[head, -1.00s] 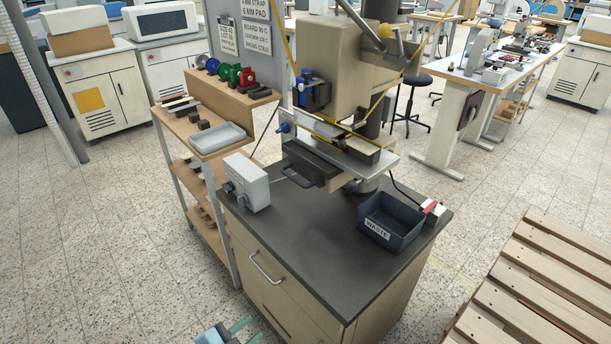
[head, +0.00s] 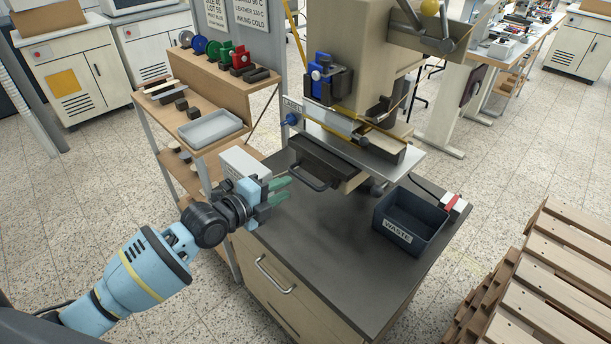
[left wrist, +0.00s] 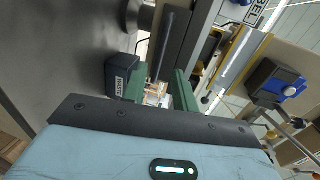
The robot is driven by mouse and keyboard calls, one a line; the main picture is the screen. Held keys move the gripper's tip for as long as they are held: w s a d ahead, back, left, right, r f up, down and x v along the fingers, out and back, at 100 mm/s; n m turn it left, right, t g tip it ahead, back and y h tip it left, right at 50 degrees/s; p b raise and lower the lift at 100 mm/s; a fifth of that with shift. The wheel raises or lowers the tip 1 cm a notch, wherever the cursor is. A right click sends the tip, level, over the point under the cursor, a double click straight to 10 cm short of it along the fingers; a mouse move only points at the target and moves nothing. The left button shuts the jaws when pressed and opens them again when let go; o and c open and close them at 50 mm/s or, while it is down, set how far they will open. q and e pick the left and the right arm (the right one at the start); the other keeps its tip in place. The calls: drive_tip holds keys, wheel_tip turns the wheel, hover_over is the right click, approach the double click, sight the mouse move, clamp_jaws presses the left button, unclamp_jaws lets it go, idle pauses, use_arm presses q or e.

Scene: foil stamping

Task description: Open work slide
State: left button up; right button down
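The work slide (head: 335,158) is a dark block low at the front of the stamping press, with a dark bar handle (head: 298,179) on its near side. It sits under the press head and looks pushed in. My left gripper (head: 288,190) has two green fingers, apart and empty. It is in front of the handle, to its left and a little nearer, not visibly touching it. In the left wrist view the fingers (left wrist: 158,88) show a clear gap, and a dark bar, probably the handle (left wrist: 168,42), shows beyond them. My right gripper is in neither view.
A white control box (head: 243,164) stands close behind my left gripper. A dark waste bin (head: 378,232) sits at the right of the worktop. A shelf with a grey tray (head: 209,129) is at the left. The worktop's front middle is clear.

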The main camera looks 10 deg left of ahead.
sight(302, 180)
use_arm(q)
drive_tip(key=shift+d, duration=0.1)
drive_tip(key=shift+x, duration=3.8)
clamp_jaws()
